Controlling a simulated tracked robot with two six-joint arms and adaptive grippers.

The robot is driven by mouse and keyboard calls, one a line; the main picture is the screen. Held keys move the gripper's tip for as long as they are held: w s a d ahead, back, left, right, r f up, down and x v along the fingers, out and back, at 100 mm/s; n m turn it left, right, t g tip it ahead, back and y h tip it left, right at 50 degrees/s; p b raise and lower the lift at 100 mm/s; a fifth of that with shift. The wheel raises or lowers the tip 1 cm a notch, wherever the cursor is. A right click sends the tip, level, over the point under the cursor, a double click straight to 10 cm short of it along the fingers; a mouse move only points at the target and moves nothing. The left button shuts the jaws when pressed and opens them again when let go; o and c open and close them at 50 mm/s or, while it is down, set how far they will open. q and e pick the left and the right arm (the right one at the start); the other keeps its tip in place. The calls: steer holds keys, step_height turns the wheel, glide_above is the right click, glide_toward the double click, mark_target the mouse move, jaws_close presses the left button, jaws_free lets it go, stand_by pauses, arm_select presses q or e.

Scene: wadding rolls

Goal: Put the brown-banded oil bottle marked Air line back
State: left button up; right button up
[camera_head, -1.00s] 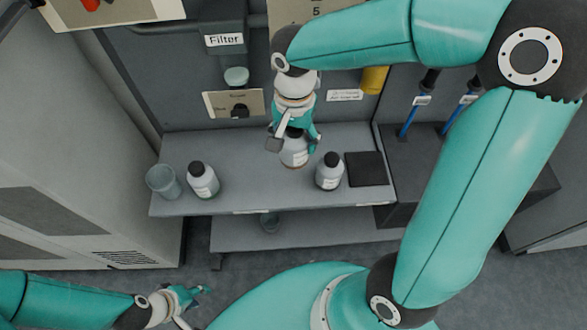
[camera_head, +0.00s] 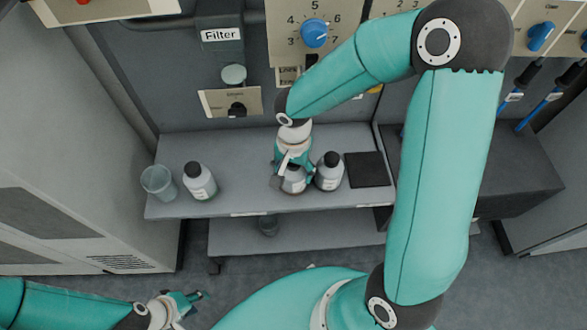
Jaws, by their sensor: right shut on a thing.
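Three pale bottles with dark caps are at the grey shelf (camera_head: 235,200). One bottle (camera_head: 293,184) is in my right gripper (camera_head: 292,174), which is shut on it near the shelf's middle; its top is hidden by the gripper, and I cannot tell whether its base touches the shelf. A second bottle (camera_head: 329,174) stands close to its right. A third bottle (camera_head: 199,182) stands at the left. Bands and label words are too small to read, so I cannot tell which is marked Air line. My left gripper (camera_head: 183,301) is low at the left, its fingers apart and empty.
A clear cup (camera_head: 158,182) stands at the shelf's left end. A dark square pad (camera_head: 366,169) lies right of the bottles. The shelf between the left bottle and the held bottle is clear.

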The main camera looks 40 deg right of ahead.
steer(key=o, duration=1)
steer(key=shift+f, duration=0.1)
steer(key=shift+o, duration=0.2)
steer(key=shift+r, duration=0.3)
step_height(320, 180, up, 12)
steer(key=shift+f+p, duration=0.1)
steer(key=shift+p, duration=0.95)
